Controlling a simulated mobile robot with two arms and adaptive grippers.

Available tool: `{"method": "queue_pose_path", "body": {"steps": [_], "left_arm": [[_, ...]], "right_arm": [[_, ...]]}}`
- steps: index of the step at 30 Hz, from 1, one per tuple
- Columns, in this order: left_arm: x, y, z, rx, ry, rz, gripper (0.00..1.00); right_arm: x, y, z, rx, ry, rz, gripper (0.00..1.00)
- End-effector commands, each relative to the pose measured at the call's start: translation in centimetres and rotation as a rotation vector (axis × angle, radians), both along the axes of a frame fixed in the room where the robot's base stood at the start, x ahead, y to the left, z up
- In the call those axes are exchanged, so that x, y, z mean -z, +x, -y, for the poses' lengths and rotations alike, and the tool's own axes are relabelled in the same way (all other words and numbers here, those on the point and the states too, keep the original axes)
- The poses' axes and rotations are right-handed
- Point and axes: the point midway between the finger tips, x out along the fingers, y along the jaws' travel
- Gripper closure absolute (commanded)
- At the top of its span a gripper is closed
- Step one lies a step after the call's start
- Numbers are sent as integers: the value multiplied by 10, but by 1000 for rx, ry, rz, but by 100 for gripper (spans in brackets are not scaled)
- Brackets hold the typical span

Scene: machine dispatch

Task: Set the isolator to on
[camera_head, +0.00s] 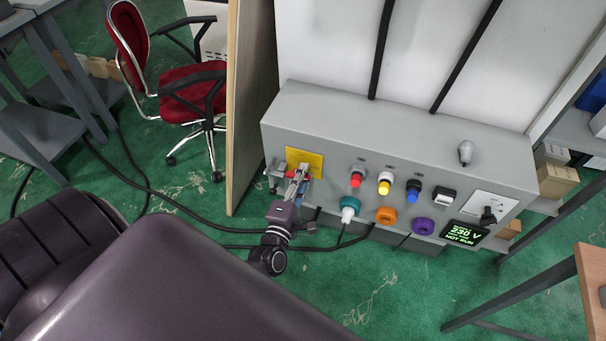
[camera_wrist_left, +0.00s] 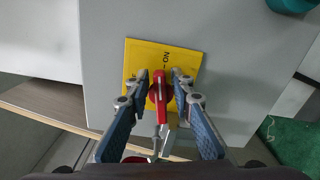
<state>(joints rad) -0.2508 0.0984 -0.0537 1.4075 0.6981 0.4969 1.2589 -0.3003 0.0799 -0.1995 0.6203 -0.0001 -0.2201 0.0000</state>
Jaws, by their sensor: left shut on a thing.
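The isolator is a yellow plate (camera_head: 316,161) with a red handle, at the left end of the grey control box. In the left wrist view the yellow plate (camera_wrist_left: 140,56) carries an "ON" label near its top edge, and the red handle (camera_wrist_left: 160,98) lies lengthwise between my fingers, one end toward that label. My left gripper (camera_head: 299,176) is shut on the red handle; in the left wrist view its fingers (camera_wrist_left: 161,78) stand either side of it. The gripper hides part of the plate and handle in the head view. My right gripper is in neither view.
The grey box (camera_head: 400,135) also carries red, yellow and blue buttons (camera_head: 385,183), teal, orange (camera_head: 386,216) and purple sockets, and a display (camera_head: 463,233) reading "230 V" and "NOT RUN". A wooden panel (camera_head: 248,100) stands close on the left. Cables cross the green floor.

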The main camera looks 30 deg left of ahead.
Motion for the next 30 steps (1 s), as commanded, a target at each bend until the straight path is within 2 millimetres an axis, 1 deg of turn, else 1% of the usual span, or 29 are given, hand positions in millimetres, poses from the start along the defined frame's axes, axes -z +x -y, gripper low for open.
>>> {"method": "queue_pose_path", "body": {"steps": [6,12,18,30], "left_arm": [[4,0,1,1,134,-35,100],[5,0,1,1,209,-53,100],[6,0,1,0,242,-60,100],[6,0,1,1,246,-62,100]], "right_arm": [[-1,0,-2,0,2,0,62],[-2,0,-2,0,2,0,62],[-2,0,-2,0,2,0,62],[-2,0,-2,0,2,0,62]]}}
